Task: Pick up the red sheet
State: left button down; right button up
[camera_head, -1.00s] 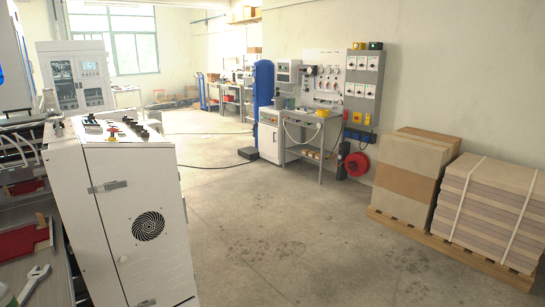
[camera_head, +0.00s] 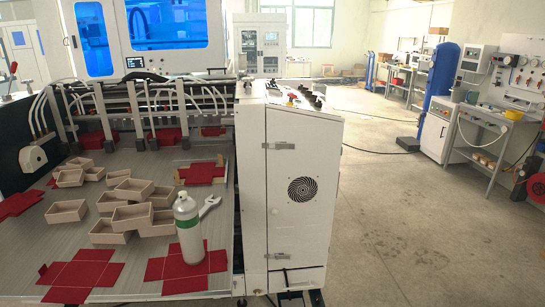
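Several red sheets, cut in cross shapes, lie on the machine's grey table (camera_head: 150,180). One red sheet (camera_head: 212,268) is at the front right, with a white-and-green bottle (camera_head: 188,228) standing over part of it in this view. Another red sheet (camera_head: 82,272) is at the front left. More lie at the left edge (camera_head: 18,204) and at the back right (camera_head: 203,173), the latter with a pale strip along its far side. Further red pieces (camera_head: 168,137) lie under the machine's bar. Neither of my grippers is in view.
Several open pale boxes (camera_head: 66,211) cluster on the table's middle and left. A wrench (camera_head: 209,205) lies behind the bottle. A white control cabinet (camera_head: 300,190) stands at the table's right side.

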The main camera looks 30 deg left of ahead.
aim_at(73, 282)
jog(key=u, duration=2.35)
jog(key=i+j+z, duration=0.3)
jog(key=i, duration=0.25)
jog(key=j, duration=0.1)
